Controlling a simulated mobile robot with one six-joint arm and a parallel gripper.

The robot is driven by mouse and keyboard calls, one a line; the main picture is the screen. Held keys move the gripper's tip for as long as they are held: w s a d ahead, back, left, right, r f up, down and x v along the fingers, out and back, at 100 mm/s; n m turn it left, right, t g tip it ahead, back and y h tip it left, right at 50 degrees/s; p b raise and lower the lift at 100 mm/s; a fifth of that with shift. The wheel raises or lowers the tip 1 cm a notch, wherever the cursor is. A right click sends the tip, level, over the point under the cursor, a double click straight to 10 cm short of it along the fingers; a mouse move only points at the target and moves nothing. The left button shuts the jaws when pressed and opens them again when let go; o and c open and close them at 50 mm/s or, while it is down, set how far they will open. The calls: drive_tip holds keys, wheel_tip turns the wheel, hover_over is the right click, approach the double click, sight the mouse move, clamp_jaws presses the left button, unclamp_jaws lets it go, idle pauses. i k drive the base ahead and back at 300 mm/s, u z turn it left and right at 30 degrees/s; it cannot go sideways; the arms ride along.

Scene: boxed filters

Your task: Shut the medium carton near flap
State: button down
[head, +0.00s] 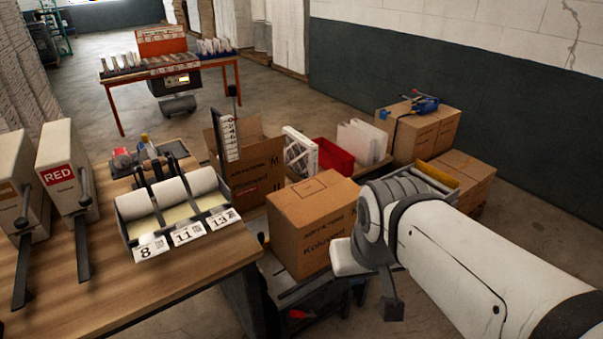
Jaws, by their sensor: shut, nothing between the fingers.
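A brown printed carton (312,225) stands in the middle, just left of my arm. Its top looks flat and closed, with a small square outline on it. Another brown carton (255,168) stands behind and to the left, with raised panels that look like open flaps. I cannot tell by size which one is the medium carton. My gripper (393,307) seems to be the small dark end piece hanging below my white wrist, right of the front carton's lower part. It is shut and empty, and appears apart from the carton. My wrist hides part of the carton's right side.
A wooden bench (190,283) on the left holds a tray of white rolls (160,205) with numbered cards. A red bin (334,155) and a white pleated filter (300,152) stand behind the front carton. More cartons (425,132) stand at the right rear.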

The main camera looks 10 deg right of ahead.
sight(307, 211)
drive_tip(key=u, duration=0.1)
drive_tip(key=i, duration=1)
drive_tip(key=z, duration=0.35)
